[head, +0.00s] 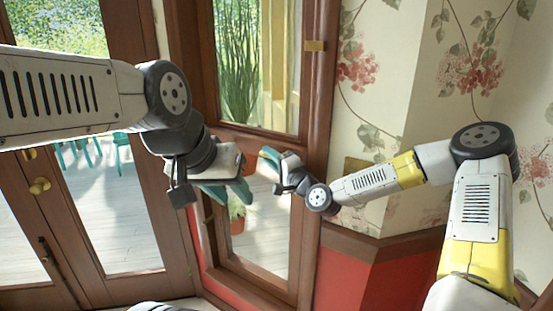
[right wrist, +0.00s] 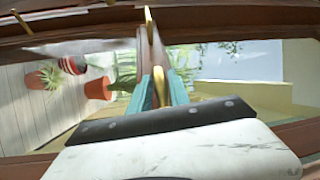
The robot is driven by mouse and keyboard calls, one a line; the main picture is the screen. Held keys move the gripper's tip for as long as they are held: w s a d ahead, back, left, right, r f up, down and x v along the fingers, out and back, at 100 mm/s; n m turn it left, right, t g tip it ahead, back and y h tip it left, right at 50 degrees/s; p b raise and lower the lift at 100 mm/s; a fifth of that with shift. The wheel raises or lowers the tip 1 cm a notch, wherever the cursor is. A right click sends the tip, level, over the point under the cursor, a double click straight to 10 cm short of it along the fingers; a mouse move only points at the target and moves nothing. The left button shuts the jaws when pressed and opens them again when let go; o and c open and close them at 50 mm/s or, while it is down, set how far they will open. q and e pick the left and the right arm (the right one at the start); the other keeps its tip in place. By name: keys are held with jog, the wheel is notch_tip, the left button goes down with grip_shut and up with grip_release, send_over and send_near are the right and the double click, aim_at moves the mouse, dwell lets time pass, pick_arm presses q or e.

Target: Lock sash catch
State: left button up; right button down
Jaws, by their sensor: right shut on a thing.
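The sash window (head: 312,110) stands in the middle of the head view, with a brown meeting rail between its upper and lower panes. A thin gold piece, apparently the sash catch (right wrist: 149,24), stands out from the brown rail in the right wrist view. My right gripper (right wrist: 160,85) is shut on this gold piece, its teal fingers close on either side of it. In the head view my right gripper (head: 271,170) is at the meeting rail; the catch is hidden there. My left gripper (head: 232,190) hangs in front of the window, left of the right one; its finger gap is unclear.
Floral wallpaper (head: 375,60) above red panelling (head: 340,275) is at the right. Potted plants (right wrist: 42,78) stand outside.

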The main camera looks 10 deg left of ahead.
jog(key=shift+w+d+r+t, duration=0.2)
jog(key=shift+w+d+t, duration=0.05)
jog(key=shift+t, duration=0.05)
jog(key=c, duration=1.3)
grip_release()
jog(key=shift+o, duration=0.2)
jog(key=shift+s+f, duration=0.1)
jog(key=shift+s+d+f, duration=0.1)
jog(key=shift+s+d, duration=0.2)
jog(key=shift+s, duration=0.1)
jog(key=r+v, duration=0.1)
jog(key=v, duration=0.5)
jog(key=shift+s+d+f, duration=0.2)
jog(key=shift+d+f, duration=0.1)
jog(key=shift+f, duration=0.15)
